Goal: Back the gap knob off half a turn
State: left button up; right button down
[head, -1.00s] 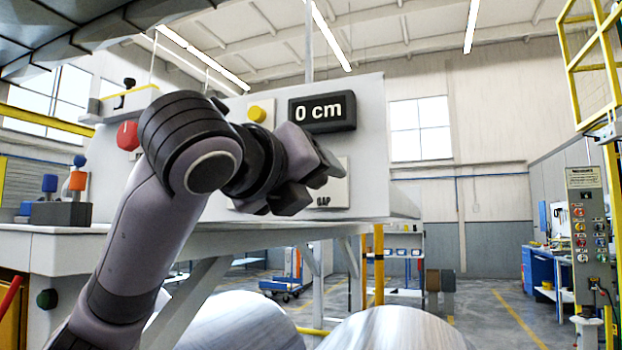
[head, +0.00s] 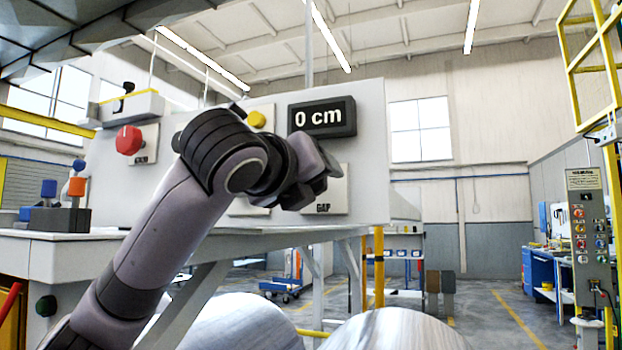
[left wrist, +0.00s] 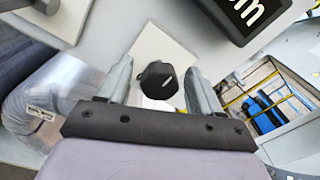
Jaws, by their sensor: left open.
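The gap knob (left wrist: 159,80) is a black knob with a white mark, on a pale plate on the machine's panel. In the left wrist view it sits between the two fingers of my left gripper (left wrist: 160,88), which is open, with space on both sides of the knob. In the head view my left gripper (head: 318,186) is in front of the plate marked GAP (head: 340,200) and hides the knob. The display (head: 321,117) above it reads 0 cm. My right gripper is not in view.
A red knob (head: 129,140) and a yellow button (head: 256,119) are on the same panel, left of the display. A control box (head: 588,225) stands at the far right. The space right of the panel is clear.

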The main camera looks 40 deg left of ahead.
pick_arm(q)
jog(key=c, duration=1)
jog(key=shift+n, duration=0.3)
jog(key=shift+c, duration=0.3)
